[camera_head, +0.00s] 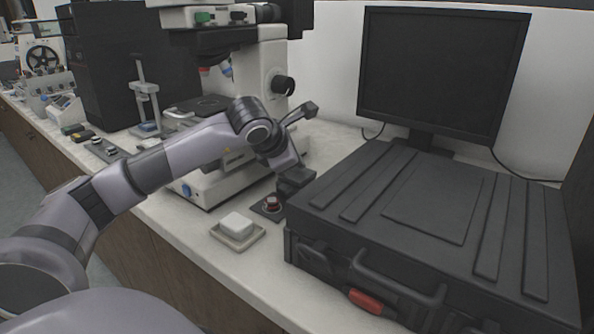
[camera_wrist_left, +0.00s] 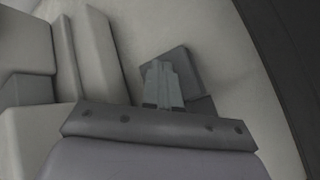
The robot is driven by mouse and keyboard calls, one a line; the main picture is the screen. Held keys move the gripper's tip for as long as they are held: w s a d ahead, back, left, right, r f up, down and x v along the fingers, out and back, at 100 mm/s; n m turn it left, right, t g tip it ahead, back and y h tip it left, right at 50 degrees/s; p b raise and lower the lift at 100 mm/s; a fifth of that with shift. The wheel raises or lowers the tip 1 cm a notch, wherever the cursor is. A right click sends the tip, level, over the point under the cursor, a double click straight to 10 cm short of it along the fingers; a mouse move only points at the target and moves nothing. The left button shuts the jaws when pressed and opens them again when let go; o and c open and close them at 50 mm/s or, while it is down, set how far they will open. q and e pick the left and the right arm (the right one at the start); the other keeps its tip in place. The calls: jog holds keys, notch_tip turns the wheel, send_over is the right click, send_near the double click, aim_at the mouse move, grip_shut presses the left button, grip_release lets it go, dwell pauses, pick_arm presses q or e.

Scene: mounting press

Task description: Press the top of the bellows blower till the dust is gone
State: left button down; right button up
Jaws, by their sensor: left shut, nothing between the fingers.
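A small round dark-red piece on a dark square base, which looks like the bellows blower (camera_head: 272,203), stands on the bench between the microscope and the black case. My left gripper (camera_head: 287,194) is low beside it, on its right, pointing down. Its fingers are hard to make out in the head view. In the left wrist view the fingers (camera_wrist_left: 163,86) are shut and empty, in front of a dark square plate (camera_wrist_left: 182,68). I cannot tell whether they touch it. No dust can be made out. My right gripper is not in view.
A white block (camera_head: 237,222) sits in a shallow dish (camera_head: 239,238) near the bench's front edge. The microscope (camera_head: 222,180) stands behind my left arm. A large black case (camera_head: 430,215) is close on the right, with a monitor (camera_head: 440,75) behind it.

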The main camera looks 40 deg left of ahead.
aim_at(295, 174)
pick_arm(q)
jog(key=shift+f, duration=0.25)
jog(key=shift+r, duration=0.1)
dwell(0.3)
jog(key=shift+r+p, duration=0.7)
jog(key=shift+r, duration=0.45)
jog(key=shift+r+p, duration=1.85)
jog(key=shift+r, duration=0.65)
jog(key=shift+r, duration=0.1)
